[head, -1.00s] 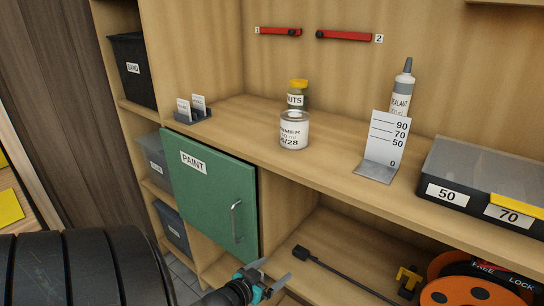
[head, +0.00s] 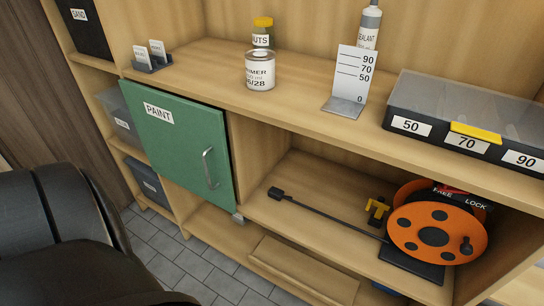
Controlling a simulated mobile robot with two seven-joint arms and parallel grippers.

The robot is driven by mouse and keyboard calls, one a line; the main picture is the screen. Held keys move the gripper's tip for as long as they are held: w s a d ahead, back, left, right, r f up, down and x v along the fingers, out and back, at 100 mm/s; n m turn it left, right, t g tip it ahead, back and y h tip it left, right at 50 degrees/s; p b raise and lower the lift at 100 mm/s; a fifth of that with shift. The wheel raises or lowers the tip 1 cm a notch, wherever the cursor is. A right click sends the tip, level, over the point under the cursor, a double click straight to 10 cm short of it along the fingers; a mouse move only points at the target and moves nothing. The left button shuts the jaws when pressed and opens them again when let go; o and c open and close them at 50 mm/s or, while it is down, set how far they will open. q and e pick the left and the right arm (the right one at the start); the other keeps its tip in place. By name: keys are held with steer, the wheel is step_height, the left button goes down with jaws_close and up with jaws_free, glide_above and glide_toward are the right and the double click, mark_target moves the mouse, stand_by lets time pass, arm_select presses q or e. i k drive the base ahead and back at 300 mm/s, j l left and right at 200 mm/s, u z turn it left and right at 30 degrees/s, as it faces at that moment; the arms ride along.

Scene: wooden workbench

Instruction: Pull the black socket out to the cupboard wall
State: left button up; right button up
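The black socket (head: 276,192) lies on the lower shelf of the open bay, just right of the green PAINT door. A straight black cable (head: 335,219) runs from it to the orange cable reel (head: 432,237). The reel stands on a black base (head: 410,263) to the right. A plate marked FREE and LOCK (head: 459,196) with a red part sits behind the reel's top; its setting is hard to read. A yellow-and-black fitting (head: 377,210) stands left of the reel. Neither gripper shows; dark links of my arm fill the lower left.
The upper shelf (head: 215,75) overhangs the bay and holds a tin (head: 260,74), a scale stand (head: 350,82) and an organiser box (head: 450,108). The lower shelf's left front is clear.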

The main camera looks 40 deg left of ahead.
mark_target(277, 194)
steer(key=u, duration=0.45)
steer(key=j+u, duration=0.15)
steer(key=u, duration=0.3)
steer(key=i+u, duration=0.1)
steer(key=u, duration=0.35)
